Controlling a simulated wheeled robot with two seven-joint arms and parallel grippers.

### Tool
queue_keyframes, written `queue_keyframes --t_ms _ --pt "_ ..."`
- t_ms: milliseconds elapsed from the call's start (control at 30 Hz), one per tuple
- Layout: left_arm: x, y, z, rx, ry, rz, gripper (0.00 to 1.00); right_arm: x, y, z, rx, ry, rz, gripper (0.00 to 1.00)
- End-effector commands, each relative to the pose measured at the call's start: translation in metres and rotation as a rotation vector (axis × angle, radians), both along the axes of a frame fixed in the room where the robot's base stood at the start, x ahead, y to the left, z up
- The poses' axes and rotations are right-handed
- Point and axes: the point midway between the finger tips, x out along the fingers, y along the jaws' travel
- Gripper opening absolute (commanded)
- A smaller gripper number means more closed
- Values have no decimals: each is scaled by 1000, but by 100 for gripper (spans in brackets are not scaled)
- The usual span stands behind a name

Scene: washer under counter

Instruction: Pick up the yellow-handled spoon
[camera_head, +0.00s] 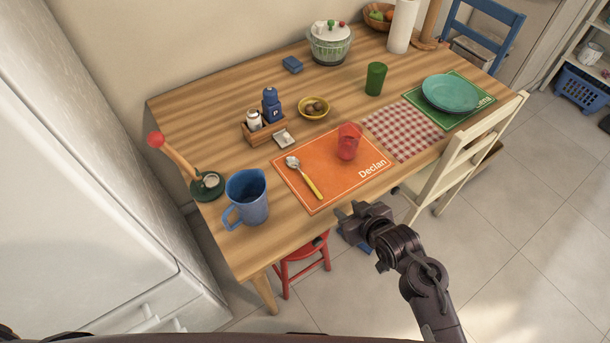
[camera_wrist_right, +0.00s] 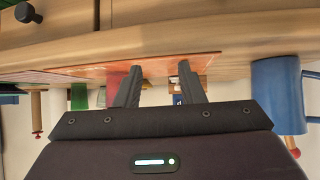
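The yellow-handled spoon (camera_head: 312,187) lies on the orange placemat (camera_head: 325,182), its metal bowl toward the back left and its handle toward the table's front edge. My right gripper (camera_head: 346,213) is just off the front edge, to the right of and nearer than the handle end, apart from it. In the right wrist view, which looks upside down, my right gripper (camera_wrist_right: 158,82) has its two fingers spread with nothing clear between them. The orange placemat (camera_wrist_right: 190,64) shows beyond the fingertips; I cannot make out the spoon there. My left gripper is not in view.
A red cup (camera_head: 348,142) stands on the placemat, right of the spoon. A blue pitcher (camera_head: 247,197) stands to the left. A red stool (camera_head: 302,262) is below the front edge, and a cream chair (camera_head: 462,160) stands at the right.

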Motion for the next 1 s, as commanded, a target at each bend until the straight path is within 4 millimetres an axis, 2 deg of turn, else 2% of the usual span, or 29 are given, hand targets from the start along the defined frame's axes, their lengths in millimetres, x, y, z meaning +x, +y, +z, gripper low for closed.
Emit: queue_keyframes --t_ms 200,400,1000 --pt "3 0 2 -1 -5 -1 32 18 29 10 94 -132 81 36" --pt "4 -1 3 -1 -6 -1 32 27 48 16 158 -209 128 36" --pt "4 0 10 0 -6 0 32 76 85 -12 162 -212 131 36"
